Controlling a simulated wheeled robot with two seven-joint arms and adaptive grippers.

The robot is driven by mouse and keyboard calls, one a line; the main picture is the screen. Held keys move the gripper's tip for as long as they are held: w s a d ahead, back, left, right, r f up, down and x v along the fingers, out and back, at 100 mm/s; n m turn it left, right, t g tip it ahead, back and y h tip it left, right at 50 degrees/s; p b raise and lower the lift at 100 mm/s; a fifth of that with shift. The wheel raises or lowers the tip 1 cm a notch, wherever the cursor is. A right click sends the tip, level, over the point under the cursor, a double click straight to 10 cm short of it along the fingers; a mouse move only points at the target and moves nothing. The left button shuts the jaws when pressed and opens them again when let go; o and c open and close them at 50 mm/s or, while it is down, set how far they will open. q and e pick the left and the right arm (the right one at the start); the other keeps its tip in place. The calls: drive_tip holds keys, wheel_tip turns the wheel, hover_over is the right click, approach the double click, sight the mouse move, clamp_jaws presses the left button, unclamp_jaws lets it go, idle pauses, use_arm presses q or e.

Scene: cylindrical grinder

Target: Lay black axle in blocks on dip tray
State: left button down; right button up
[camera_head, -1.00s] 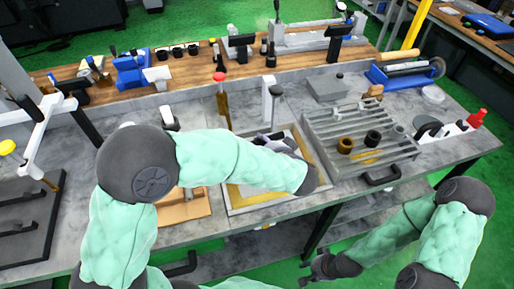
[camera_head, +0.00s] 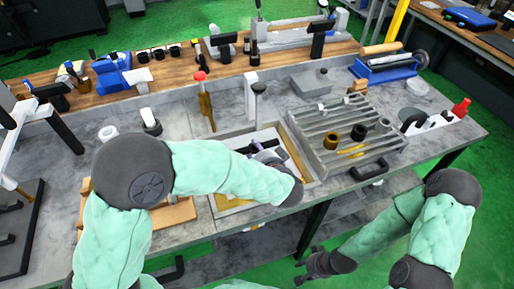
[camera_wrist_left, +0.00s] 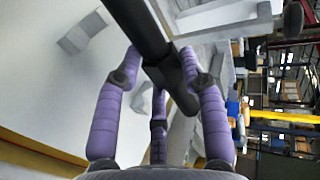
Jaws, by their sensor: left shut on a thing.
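My left gripper (camera_head: 256,146) is shut on the black axle (camera_head: 258,110) above the dip tray (camera_head: 222,205). Pale blocks (camera_wrist_left: 86,32) stand on the light tray floor in that view, apart from the axle. My left forearm hides part of the tray. My right gripper (camera_head: 302,268) is empty and low, in front of the bench, its fingers apart.
A slatted grey rack (camera_head: 310,130) with black and brass rings (camera_head: 331,136) adjoins the tray on the right. A red-topped post (camera_head: 205,100) and a white upright post (camera_head: 251,95) stand behind it. A wooden board (camera_head: 180,215) lies left of the tray.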

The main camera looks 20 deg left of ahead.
use_arm(q)
drive_tip(key=shift+f, duration=0.85)
wheel_tip(320, 180, down, 3)
drive_tip(key=b, duration=0.3)
drive_tip(key=shift+r, duration=0.15)
drive_tip(key=c, duration=0.7)
unclamp_jaws()
drive_tip(key=shift+o, duration=0.2)
drive_tip(key=shift+v, duration=4)
